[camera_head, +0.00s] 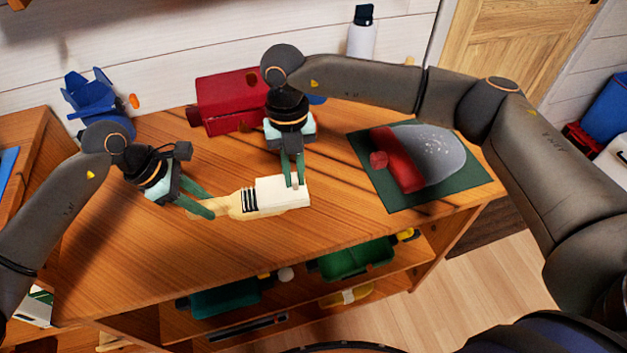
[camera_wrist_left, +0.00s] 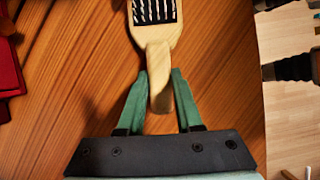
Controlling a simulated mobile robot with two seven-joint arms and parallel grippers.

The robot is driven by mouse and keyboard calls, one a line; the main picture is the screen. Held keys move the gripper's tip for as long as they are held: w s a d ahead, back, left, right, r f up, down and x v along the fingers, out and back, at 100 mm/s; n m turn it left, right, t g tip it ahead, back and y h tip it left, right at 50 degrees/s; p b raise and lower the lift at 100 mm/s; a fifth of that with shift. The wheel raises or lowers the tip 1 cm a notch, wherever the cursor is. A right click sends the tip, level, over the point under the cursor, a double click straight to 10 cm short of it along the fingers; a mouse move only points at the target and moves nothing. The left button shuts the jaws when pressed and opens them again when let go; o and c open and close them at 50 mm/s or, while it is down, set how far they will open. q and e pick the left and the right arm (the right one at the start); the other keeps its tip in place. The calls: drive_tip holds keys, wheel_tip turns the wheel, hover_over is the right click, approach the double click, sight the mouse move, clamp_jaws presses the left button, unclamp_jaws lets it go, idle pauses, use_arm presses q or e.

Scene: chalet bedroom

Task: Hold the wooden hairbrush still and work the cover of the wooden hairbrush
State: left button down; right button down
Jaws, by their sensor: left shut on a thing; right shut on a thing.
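The wooden hairbrush (camera_head: 236,204) lies on the wooden table, its handle toward the left and its head toward the right. A white cover (camera_head: 284,197) sits over the right part of the head; a strip of dark bristles shows beside it. My left gripper (camera_head: 211,203) is shut on the handle. In the left wrist view the handle of the hairbrush (camera_wrist_left: 158,62) runs down between the green fingers of my left gripper (camera_wrist_left: 160,92), with the bristles at the top edge. My right gripper (camera_head: 293,181) comes from above and is shut on the cover.
A red box (camera_head: 232,101) stands behind, with a blue object (camera_head: 89,95) left of it. At the right lies a dark green mat (camera_head: 447,189) carrying a red and grey item (camera_head: 403,165). The table front is clear; shelves below hold a green bin (camera_head: 352,259).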

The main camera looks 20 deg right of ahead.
sight(280, 190)
drive_tip(key=shift+w+a, duration=0.15)
drive_tip(key=shift+a, duration=1.45)
drive_tip(key=c, duration=0.8)
unclamp_jaws()
drive_tip(key=shift+c, duration=0.2)
drive_tip(key=r, duration=0.4)
drive_tip(key=w+r, duration=0.1)
drive_tip(key=r, duration=0.1)
drive_tip(key=shift+d, duration=0.1)
use_arm(q)
drive_tip(key=c, duration=0.5)
unclamp_jaws()
